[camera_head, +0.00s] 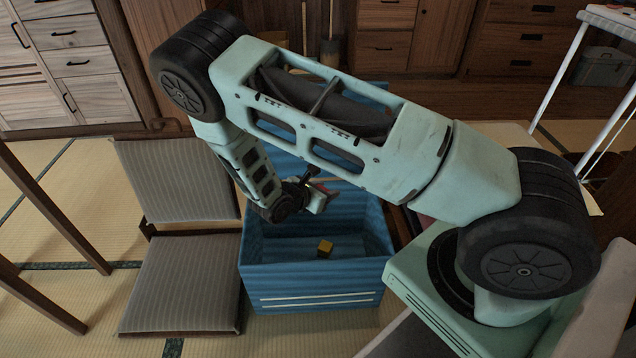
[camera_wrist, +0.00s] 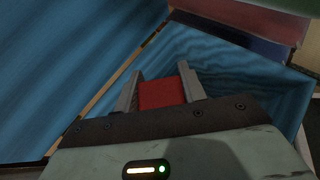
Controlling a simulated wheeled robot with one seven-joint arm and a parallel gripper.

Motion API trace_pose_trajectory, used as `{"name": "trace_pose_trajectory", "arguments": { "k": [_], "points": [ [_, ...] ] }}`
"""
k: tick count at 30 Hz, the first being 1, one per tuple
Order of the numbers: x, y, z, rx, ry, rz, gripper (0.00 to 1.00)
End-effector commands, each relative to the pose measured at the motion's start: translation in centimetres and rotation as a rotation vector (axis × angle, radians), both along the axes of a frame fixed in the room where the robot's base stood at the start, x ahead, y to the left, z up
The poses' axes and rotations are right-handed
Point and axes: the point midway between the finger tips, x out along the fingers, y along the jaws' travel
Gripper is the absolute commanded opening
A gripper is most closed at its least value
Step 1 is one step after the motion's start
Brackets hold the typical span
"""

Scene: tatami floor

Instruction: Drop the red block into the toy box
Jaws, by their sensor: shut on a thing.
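The toy box (camera_head: 320,283) is a blue, open-topped box on the floor, with its blue lid raised at the back. Blue panels of the toy box (camera_wrist: 235,85) lie beyond the block in that view. In the head view the block is small and partly hidden by the gripper.
A legless chair with a grey striped seat (camera_head: 185,285) stands just left of the box. Wooden drawers (camera_head: 75,62) line the back left. A white-legged stand (camera_head: 556,75) is at the right. Tatami floor (camera_head: 75,215) is open at the left.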

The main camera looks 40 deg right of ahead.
Motion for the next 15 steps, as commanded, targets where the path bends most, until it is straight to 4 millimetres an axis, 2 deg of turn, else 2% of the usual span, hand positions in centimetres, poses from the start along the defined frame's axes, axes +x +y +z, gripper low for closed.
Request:
{"name": "trace_pose_trajectory", "arguments": {
  "k": [5, 15],
  "points": [
    [0.0, -0.1, -1.2, 0.001, 0.0, -0.004, 0.18],
    [0.0, 0.0, -5.1, 0.0, 0.0, -0.002, 0.18]
  ]
}}
